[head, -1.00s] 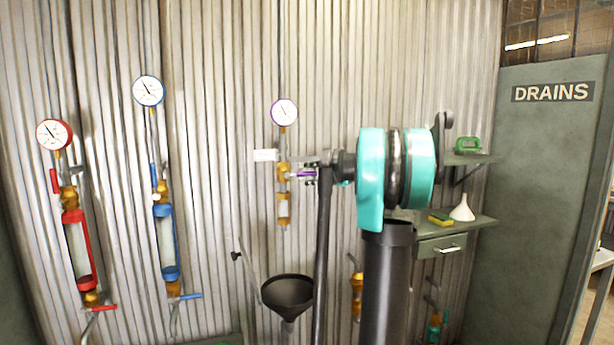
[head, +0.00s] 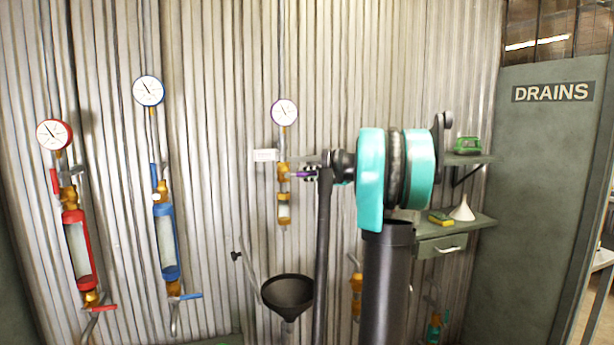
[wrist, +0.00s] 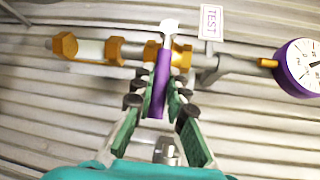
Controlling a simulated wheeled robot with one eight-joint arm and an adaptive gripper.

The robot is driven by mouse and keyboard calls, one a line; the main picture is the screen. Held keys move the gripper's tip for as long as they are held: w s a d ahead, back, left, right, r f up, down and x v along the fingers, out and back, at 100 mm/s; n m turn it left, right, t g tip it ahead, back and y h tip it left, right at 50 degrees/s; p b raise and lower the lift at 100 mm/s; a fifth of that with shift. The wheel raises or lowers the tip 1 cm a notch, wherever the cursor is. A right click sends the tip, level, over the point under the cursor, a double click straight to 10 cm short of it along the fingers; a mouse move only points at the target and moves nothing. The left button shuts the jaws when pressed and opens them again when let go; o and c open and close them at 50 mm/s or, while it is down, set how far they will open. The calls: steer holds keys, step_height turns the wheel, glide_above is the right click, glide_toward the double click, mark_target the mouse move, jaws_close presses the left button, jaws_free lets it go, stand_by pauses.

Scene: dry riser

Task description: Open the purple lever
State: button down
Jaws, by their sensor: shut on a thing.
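The purple lever (wrist: 159,84) sits between the fingers of my gripper (wrist: 155,99) in the wrist view, and the fingers are shut on it. In the head view the purple lever (head: 303,174) sticks out to the right of a brass valve (head: 284,171), roughly level. My gripper (head: 311,173) is at its outer end, and my arm hides part of the area to the right. A purple-rimmed gauge (head: 284,112) is above the valve on the same pipe. A small label reading TEST (wrist: 211,22) is beside the valve.
A blue-rimmed gauge line (head: 165,240) and a red-rimmed one (head: 77,245) stand to the left. A black funnel (head: 288,292) is below. Shelves (head: 458,226) with a white funnel (head: 462,209) and a sponge are at right, beside a DRAINS panel (head: 553,92).

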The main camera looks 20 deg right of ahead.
steer(key=r+n+h, duration=0.1)
steer(key=r+n+g+h, duration=0.1)
steer(key=shift+a+r+h, duration=0.3)
steer(key=shift+h, duration=0.1)
steer(key=r+n+h, duration=0.1)
steer(key=a+r+n+g+h, duration=0.1)
steer(key=shift+s+a+h, duration=0.1)
steer(key=shift+h, duration=0.3)
steer(key=a+n+h, duration=0.1)
steer(key=a+r+h, duration=0.1)
steer(key=h, duration=0.1)
steer(key=shift+r+n, duration=0.3)
steer(key=shift+n, duration=0.1)
steer(key=shift+a+r+n+h, duration=0.15)
steer(key=shift+a+n+h, duration=0.25)
steer(key=shift+h, duration=0.35)
steer(key=shift+a+r+n+h, duration=0.15)
steer(key=shift+a+n+h, duration=0.2)
steer(key=shift+h, duration=0.4)
steer(key=shift+a, duration=0.1)
steer(key=c, duration=1.5)
jaws_free()
